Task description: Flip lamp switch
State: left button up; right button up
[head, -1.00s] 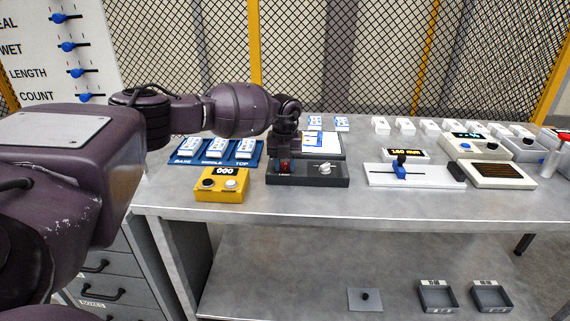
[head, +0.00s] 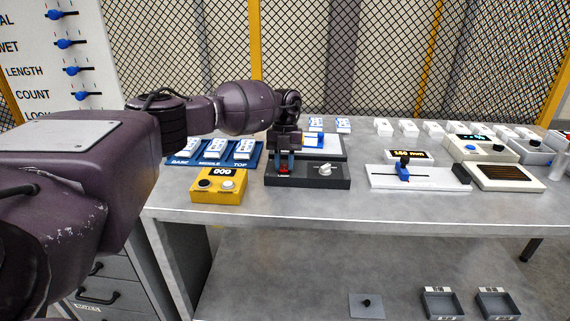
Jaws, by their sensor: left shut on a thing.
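My left gripper (head: 284,165) points down over the left end of this box. Its fingers are around the red switch and shut on it. The fingers partly hide the switch, so I cannot tell which way it is tipped. My right gripper is not in view.
A yellow counter box (head: 218,186) stands left of the dark box, in front of a blue tray (head: 245,160) of cards. A white slider unit (head: 420,177) is to the right. The bench front (head: 330,208) is clear.

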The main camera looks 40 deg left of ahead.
aim_at(285, 164)
pick_arm(q)
jog(key=o, duration=0.9)
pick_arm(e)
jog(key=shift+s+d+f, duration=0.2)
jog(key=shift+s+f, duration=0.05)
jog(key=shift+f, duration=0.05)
pick_arm(q)
jog(key=shift+r, duration=0.1)
jog(key=shift+w+r, duration=0.1)
jog(key=shift+r, duration=0.15)
jog(key=shift+v, duration=5)
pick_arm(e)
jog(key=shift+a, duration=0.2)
